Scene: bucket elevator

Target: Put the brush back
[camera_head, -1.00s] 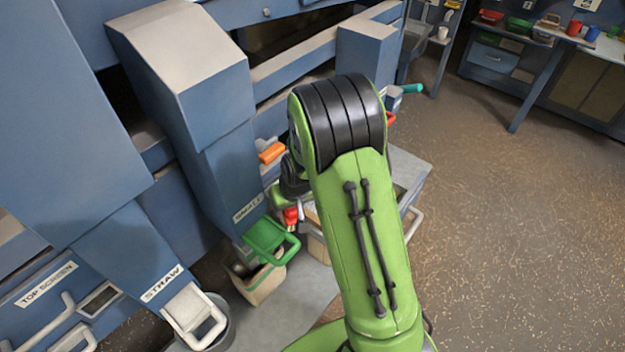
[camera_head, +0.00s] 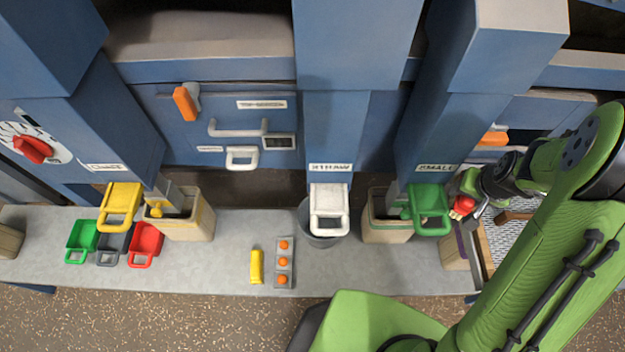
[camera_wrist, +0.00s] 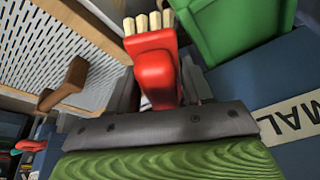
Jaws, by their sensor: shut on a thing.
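A red brush with pale bristles shows in the wrist view (camera_wrist: 155,70), its bristle end pointing away from my gripper. My gripper (camera_wrist: 165,108) is shut on it. In the head view the brush (camera_head: 463,205) is a small red shape at the tip of my gripper (camera_head: 473,192), just right of the green-handled gate under the SMALL spout. My arm covers part of the area around it, and the gripped part of the brush is mostly hidden.
A perforated screen (camera_wrist: 80,45) with a brown wooden piece (camera_wrist: 65,85) lies beside the gripper. The green gate (camera_head: 428,205) is close on the left. Scoops (camera_head: 145,245), a yellow item (camera_head: 256,266) and an orange-button panel (camera_head: 284,262) lie on the grey platform, which has bare stretches between them.

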